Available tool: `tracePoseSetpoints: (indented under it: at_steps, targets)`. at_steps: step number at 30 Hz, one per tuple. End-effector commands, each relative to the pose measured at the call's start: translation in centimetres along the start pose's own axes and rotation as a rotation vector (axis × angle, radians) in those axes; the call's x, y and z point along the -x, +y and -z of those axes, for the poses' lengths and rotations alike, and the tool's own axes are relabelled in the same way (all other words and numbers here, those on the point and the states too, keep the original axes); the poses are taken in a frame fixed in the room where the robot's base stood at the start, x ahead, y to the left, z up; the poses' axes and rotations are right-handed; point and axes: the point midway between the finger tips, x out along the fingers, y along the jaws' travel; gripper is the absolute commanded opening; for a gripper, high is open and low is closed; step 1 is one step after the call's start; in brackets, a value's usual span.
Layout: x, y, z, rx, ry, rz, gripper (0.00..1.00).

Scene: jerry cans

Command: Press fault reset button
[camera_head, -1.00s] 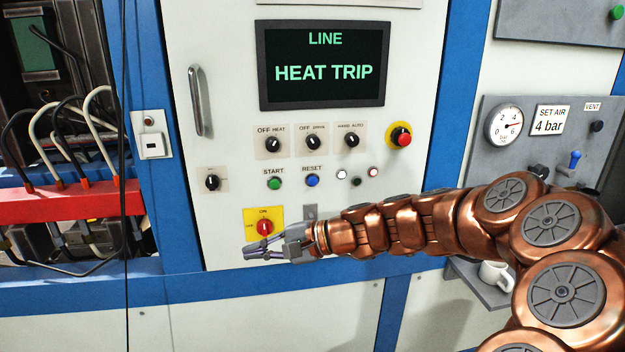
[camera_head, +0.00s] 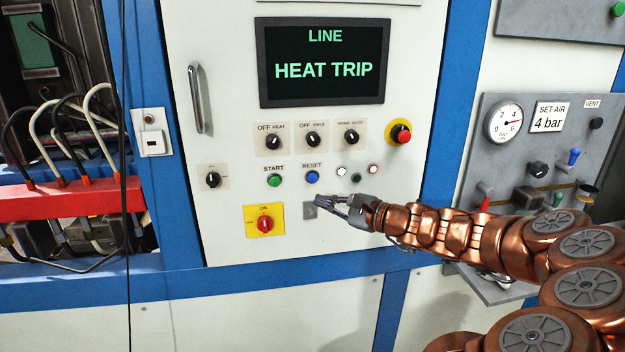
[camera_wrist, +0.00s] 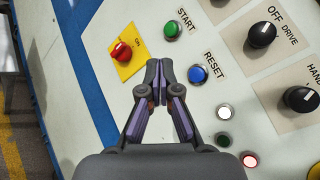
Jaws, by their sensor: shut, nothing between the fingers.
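The blue RESET button (camera_head: 312,178) sits on the white cabinet panel under its RESET label, to the right of the green START button (camera_head: 275,180). In the wrist view the blue button (camera_wrist: 198,74) shows just right of my fingertips, uncovered. My gripper (camera_head: 320,202) is shut and empty. The screen (camera_head: 323,65) reads LINE HEAT TRIP.
A red rotary switch on a yellow plate (camera_head: 265,222) is left of my gripper. Small lamps (camera_head: 356,178) are right of the blue button. Black knobs (camera_head: 312,139) line the row above, with a red emergency stop (camera_head: 401,134) at right. A door handle (camera_head: 200,100) stands out at left.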

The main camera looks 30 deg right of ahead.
Motion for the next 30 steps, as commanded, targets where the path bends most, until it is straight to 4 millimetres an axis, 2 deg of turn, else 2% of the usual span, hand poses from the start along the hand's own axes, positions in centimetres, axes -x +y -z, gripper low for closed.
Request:
tracePoseSetpoints:
  at_steps: [21, 30]
  targets:
    - [-5.2, -3.8, 3.7, 0.000, -0.001, -0.002, 0.00]
    - [-6.0, -4.3, 4.3, 0.001, -0.001, -0.001, 0.00]
